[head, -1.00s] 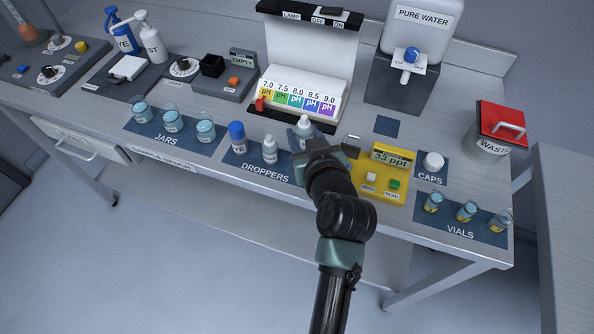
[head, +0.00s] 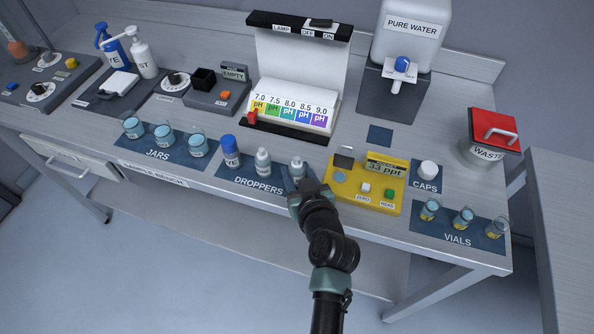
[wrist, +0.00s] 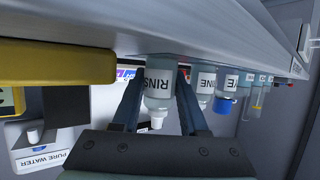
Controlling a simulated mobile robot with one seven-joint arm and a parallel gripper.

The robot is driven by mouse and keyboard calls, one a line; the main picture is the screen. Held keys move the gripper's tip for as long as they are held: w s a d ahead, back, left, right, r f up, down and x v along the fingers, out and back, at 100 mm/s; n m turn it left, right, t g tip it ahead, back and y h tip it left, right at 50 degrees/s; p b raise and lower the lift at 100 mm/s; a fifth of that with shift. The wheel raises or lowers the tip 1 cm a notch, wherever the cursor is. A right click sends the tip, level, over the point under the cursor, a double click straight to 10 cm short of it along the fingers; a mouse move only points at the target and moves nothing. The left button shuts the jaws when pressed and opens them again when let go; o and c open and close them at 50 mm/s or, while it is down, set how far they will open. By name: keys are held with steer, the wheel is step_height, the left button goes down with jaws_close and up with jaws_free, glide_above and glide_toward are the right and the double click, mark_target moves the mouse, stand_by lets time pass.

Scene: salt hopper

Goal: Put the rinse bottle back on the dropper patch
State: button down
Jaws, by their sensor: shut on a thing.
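The rinse bottle (head: 297,166), pale with a white tip, stands upright over the right part of the blue dropper patch (head: 279,178) in the head view. My gripper (head: 299,182) is shut on it from the front. In the wrist view, which is upside down, the bottle (wrist: 158,88) with the letters "RINS" sits between the two fingers (wrist: 158,100). Its base is level or nearly level with the neighbouring bottle's; I cannot tell whether it touches the patch.
A pale dropper bottle (head: 263,162) and a blue-capped bottle (head: 230,152) stand on the patch to the left. The yellow meter (head: 345,190) reading 33 ppt is close on the right. The pH stand (head: 292,115) is behind. The bench's front edge is near.

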steer(key=shift+c, duration=2.2)
jaws_free()
steer(key=shift+r+p, duration=0.25)
steer(key=shift+p, duration=0.15)
steer(key=v, duration=1.2)
steer(key=w+a+r+t+h, duration=0.1)
steer(key=w+r+t, duration=0.25)
steer(key=r, duration=0.85)
steer(key=w+a+r+t, duration=0.15)
steer(key=w+r, duration=0.25)
steer(key=r, duration=0.8)
steer(key=s+r+m+t+h, duration=0.1)
steer(key=s+r+t, duration=0.2)
steer(key=r, duration=0.7)
steer(key=s+r+m+t, duration=0.1)
steer(key=s+r+t, duration=0.2)
steer(key=r, duration=0.7)
steer(key=s+r+m+t+h, duration=0.1)
steer(key=s+r+t, duration=0.2)
steer(key=r, duration=0.7)
steer(key=s, duration=0.2)
steer(key=shift+s+a+h+b, duration=0.25)
steer(key=shift+h+b, duration=0.05)
steer(key=shift+b, duration=0.1)
